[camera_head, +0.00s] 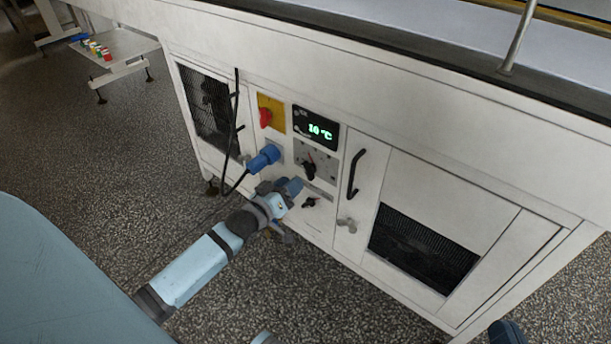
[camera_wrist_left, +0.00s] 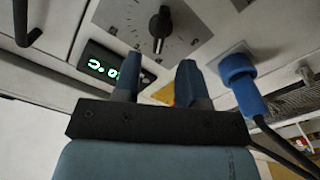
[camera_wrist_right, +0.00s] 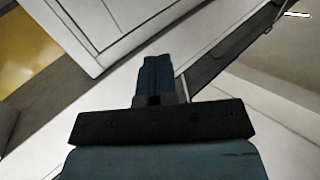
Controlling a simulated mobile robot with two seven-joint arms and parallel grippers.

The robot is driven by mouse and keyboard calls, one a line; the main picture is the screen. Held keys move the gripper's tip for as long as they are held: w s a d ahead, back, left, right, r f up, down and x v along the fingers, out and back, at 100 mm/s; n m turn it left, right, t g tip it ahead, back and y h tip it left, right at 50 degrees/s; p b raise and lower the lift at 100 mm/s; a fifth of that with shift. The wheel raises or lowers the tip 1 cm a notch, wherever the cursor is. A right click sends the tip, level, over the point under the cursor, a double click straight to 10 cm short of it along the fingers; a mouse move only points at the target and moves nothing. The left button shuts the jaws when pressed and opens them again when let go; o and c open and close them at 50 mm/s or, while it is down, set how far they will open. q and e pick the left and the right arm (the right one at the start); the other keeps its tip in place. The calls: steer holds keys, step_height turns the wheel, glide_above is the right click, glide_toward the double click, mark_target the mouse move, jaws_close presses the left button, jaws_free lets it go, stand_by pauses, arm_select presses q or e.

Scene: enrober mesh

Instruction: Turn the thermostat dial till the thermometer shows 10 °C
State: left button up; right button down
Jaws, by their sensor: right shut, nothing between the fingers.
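The thermometer display (camera_head: 321,130) shows 10 °C in green digits on the cabinet front; it also shows, upside down and partly hidden, in the left wrist view (camera_wrist_left: 103,66). Below it is the thermostat dial (camera_head: 311,168), a black pointer knob on a grey scale plate, seen clearly in the left wrist view (camera_wrist_left: 160,24). My left gripper (camera_head: 290,187) is just below and left of the dial in the head view. Its fingers (camera_wrist_left: 158,68) are apart, with nothing visible between them, and appear clear of the knob. My right gripper (camera_wrist_right: 155,60) is shut and empty.
A red knob on a yellow plate (camera_head: 271,114), a blue plug (camera_head: 264,158) with a black cable, and a smaller black switch (camera_head: 310,202) surround the dial. A black door handle (camera_head: 356,174) stands to its right. The floor in front is clear.

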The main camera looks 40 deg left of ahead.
mark_target(305, 171)
arm_select(q)
steer(key=w, duration=0.2)
steer(key=w+b, duration=0.1)
steer(key=w, duration=0.1)
steer(key=shift+w+d+f, duration=0.1)
steer(key=shift+w+d, duration=0.1)
steer(key=shift+w, duration=0.2)
steer(key=shift+w+b, duration=0.4)
steer(key=shift+w, duration=0.35)
arm_select(e)
steer(key=shift+w+d+n+t, duration=0.35)
steer(key=shift+w+n+t, duration=0.15)
steer(key=shift+w+n, duration=0.25)
arm_select(q)
steer(key=shift+c, duration=0.2)
arm_select(e)
steer(key=shift+s, duration=0.1)
arm_select(q)
steer(key=c, duration=0.5)
arm_select(e)
steer(key=shift+r, duration=0.2)
